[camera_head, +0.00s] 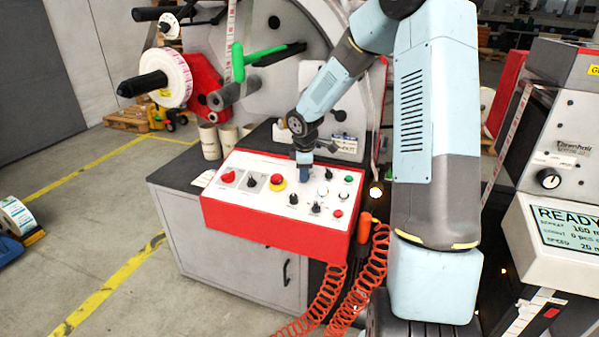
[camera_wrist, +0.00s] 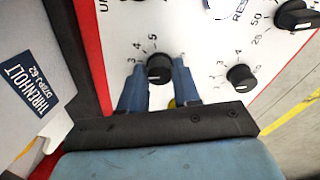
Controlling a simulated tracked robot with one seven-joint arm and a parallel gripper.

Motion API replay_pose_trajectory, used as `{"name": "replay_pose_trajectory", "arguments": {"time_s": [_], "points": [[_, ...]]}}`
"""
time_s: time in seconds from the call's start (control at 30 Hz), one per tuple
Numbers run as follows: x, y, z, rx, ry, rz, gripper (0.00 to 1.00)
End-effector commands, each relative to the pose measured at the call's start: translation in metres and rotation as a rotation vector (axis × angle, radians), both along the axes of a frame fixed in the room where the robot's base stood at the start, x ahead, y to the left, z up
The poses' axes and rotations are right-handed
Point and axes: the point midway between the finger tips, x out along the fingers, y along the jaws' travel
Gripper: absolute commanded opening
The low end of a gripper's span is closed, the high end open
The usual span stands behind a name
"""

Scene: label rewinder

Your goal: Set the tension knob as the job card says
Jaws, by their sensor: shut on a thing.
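The control panel (camera_head: 240,205) has a white face and red sides and carries several knobs and buttons. In the head view my gripper (camera_head: 304,172) points down onto its upper right part. In the wrist view a black round knob (camera_wrist: 159,66) sits between the blue fingertips of my gripper (camera_wrist: 160,80), which are shut on it. Scale numbers 3, 4 and 5 show beside this knob. Its pointer setting is too small to read, and its label is not readable. In the head view the fingers hide this knob. A white card (camera_head: 343,148) stands behind the panel, its text unreadable.
A smaller scaled black knob (camera_wrist: 240,76) and a larger black knob (camera_wrist: 296,16) are close by. A red stop button (camera_head: 278,182) on yellow is left of my gripper. Orange coiled cords (camera_head: 372,270) hang at the panel's right. A screen (camera_head: 568,230) reads READY.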

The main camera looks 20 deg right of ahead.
Motion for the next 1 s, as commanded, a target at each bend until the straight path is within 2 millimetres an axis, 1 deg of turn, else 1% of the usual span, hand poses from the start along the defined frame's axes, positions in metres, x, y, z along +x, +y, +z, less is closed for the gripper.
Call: {"name": "replay_pose_trajectory", "arguments": {"time_s": [0.03,0.27,0.3,0.53,0.83,0.93,1.0], "points": [[0.001,-0.006,0.000,-0.005,-0.002,-0.007,0.01],[0.001,-0.006,0.001,-0.005,-0.002,-0.007,0.01],[0.001,-0.006,0.001,-0.005,-0.002,-0.007,0.35],[0.001,-0.003,0.000,-0.003,-0.001,-0.004,0.57],[0.000,-0.001,0.002,-0.001,-0.002,-0.002,0.57],[-0.001,0.000,0.010,-0.001,-0.003,-0.002,0.57],[-0.003,-0.001,0.019,-0.002,-0.003,-0.002,0.57]]}}
